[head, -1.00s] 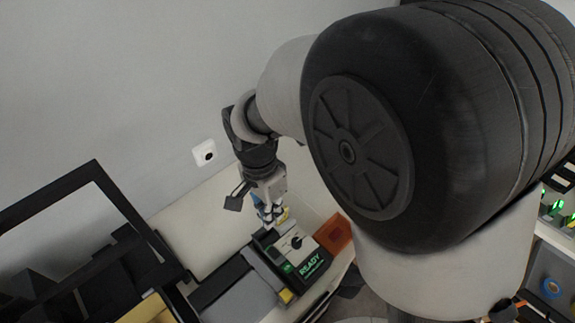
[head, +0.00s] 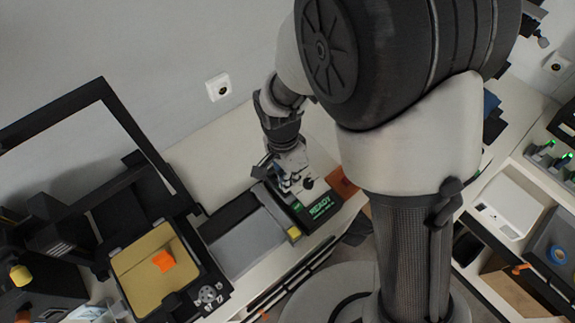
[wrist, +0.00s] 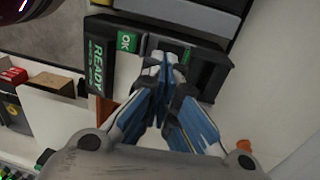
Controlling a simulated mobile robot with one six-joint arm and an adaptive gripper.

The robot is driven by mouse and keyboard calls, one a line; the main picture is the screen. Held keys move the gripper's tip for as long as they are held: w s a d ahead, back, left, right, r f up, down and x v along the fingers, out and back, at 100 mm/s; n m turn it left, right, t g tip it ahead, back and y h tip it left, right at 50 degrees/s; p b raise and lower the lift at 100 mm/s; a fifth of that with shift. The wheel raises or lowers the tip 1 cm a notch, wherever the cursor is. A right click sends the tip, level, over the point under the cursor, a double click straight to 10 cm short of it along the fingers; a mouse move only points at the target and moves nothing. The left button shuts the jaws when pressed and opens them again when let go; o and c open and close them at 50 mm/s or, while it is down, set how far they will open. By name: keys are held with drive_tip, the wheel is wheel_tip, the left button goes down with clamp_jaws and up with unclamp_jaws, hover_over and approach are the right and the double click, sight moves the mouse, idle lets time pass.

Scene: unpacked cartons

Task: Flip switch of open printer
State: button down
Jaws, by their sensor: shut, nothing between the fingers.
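The black open-frame printer (head: 183,222) stands at the left of the head view, with a yellow bed (head: 137,272) and an orange piece (head: 163,261) on it. Beside it is a grey-topped unit (head: 243,245) with a dark control panel (head: 326,213) reading READY in green. The panel also shows in the wrist view (wrist: 97,65), with a green OK label (wrist: 127,42). A dark knob (head: 308,184) sits on the panel. My gripper (head: 290,185) is shut and empty, its fingertips (wrist: 165,66) over the panel. They hide part of it; I cannot tell whether they touch it.
An orange block (head: 344,184) lies right beside the panel. A wall socket (head: 218,87) is behind. The pale tabletop (head: 212,155) behind the unit is clear. At the right are a white box (head: 507,207) and a blue ring (head: 558,255).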

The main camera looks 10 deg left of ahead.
sight(291, 193)
drive_tip(key=shift+d+f, duration=0.1)
drive_tip(key=shift+f, duration=1)
drive_tip(key=shift+s, duration=0.1)
drive_tip(key=shift+s+d+f+b, duration=0.15)
drive_tip(key=shift+f+b, duration=0.25)
drive_tip(key=shift+w+a, duration=0.6)
drive_tip(key=shift+a, duration=0.1)
drive_tip(key=shift+r, duration=0.1)
